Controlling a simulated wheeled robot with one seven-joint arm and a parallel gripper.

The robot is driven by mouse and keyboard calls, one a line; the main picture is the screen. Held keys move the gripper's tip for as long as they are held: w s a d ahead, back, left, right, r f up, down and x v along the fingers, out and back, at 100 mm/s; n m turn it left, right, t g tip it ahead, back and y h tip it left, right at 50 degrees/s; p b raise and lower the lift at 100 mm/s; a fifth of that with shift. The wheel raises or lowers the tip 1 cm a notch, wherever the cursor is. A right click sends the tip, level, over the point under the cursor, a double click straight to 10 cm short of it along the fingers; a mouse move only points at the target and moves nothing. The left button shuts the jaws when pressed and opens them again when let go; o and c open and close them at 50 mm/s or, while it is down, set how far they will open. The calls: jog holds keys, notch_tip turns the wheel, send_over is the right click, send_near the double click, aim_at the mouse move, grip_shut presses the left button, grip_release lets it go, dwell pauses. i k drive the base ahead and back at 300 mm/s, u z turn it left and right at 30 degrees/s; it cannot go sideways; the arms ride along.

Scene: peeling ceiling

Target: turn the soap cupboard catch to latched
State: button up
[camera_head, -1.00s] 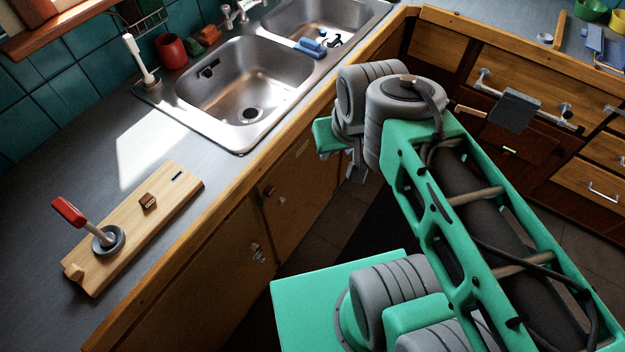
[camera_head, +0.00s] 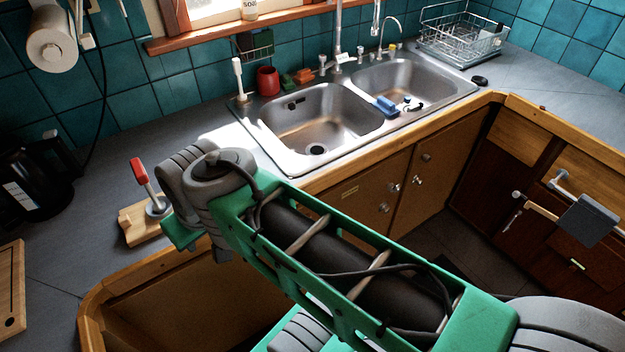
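A red-handled lever (camera_head: 140,172) stands on a grey round base (camera_head: 158,206) on a light wooden board (camera_head: 137,227) on the left counter. Its handle tilts up and to the left. I cannot tell for certain whether this lever is the soap cupboard catch. Under the sink are wooden cupboard doors (camera_head: 425,185) with small metal knobs (camera_head: 393,187) and a small label plate (camera_head: 350,192), too small to read. My arm's wrist covers the right part of the board. My gripper's fingers are hidden behind the wrist, so its contact with anything is unseen.
The double sink (camera_head: 318,125) lies behind my arm. A black kettle (camera_head: 38,178) and a cutting board (camera_head: 12,290) are at the left. The counter between kettle and lever is clear.

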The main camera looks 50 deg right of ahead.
aim_at(391, 186)
jog(key=u, duration=0.75)
jog(key=k, duration=2)
jog(key=z, duration=1.7)
jog(key=k, duration=1.2)
jog(key=z, duration=0.9)
jog(key=i, duration=1.5)
jog(key=u, duration=0.8)
jog(key=i, duration=0.65)
jog(key=u, duration=0.6)
